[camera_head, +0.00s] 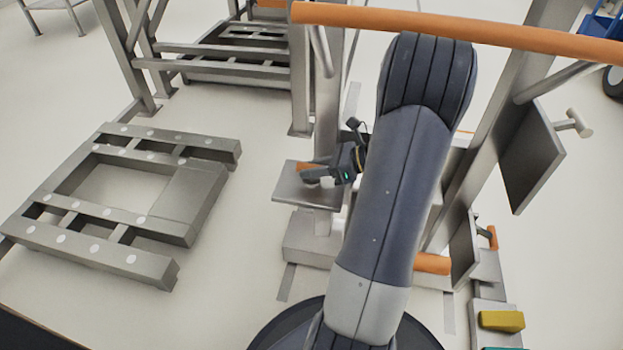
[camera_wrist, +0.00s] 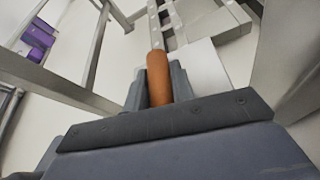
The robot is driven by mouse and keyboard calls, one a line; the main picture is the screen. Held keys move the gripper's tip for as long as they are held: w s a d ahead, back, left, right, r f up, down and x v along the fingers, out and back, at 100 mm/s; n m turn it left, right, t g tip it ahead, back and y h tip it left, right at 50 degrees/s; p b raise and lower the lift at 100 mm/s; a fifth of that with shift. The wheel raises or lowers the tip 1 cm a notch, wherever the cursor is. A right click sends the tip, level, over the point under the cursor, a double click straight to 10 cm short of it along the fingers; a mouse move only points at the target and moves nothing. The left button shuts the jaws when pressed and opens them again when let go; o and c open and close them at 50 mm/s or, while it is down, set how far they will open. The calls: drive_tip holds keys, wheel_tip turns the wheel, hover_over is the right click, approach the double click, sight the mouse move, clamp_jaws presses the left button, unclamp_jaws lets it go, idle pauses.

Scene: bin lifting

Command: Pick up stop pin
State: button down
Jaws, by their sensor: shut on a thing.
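The stop pin appears as an orange rod (camera_wrist: 159,78) that runs lengthwise between my gripper's fingers in the wrist view. My gripper (camera_wrist: 157,88) is shut on it. In the head view, my gripper (camera_head: 316,171) is just above a small grey metal plate (camera_head: 300,196) on the post, and a short orange piece of the pin (camera_head: 304,166) shows at the fingertips. The pin's rear part is hidden by the gripper. I cannot tell whether the pin touches the plate.
A long orange bar (camera_head: 450,27) crosses the top of the head view, beyond my arm. A grey metal frame (camera_head: 75,219) lies on the floor at left. A steel post stands behind the plate. A yellow block (camera_head: 501,321) sits at lower right. Open floor shows between frame and post.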

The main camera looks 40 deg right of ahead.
drive_tip(key=shift+r, duration=0.1)
wheel_tip(320, 180, up, 12)
drive_tip(key=p, duration=0.5)
drive_tip(key=s+d+p, duration=0.2)
drive_tip(key=s, duration=0.6)
drive_tip(key=s+d+p, duration=0.2)
drive_tip(key=s+d, duration=0.1)
drive_tip(key=s, duration=0.6)
drive_tip(key=shift+d+p, duration=0.35)
drive_tip(key=shift+p, duration=0.05)
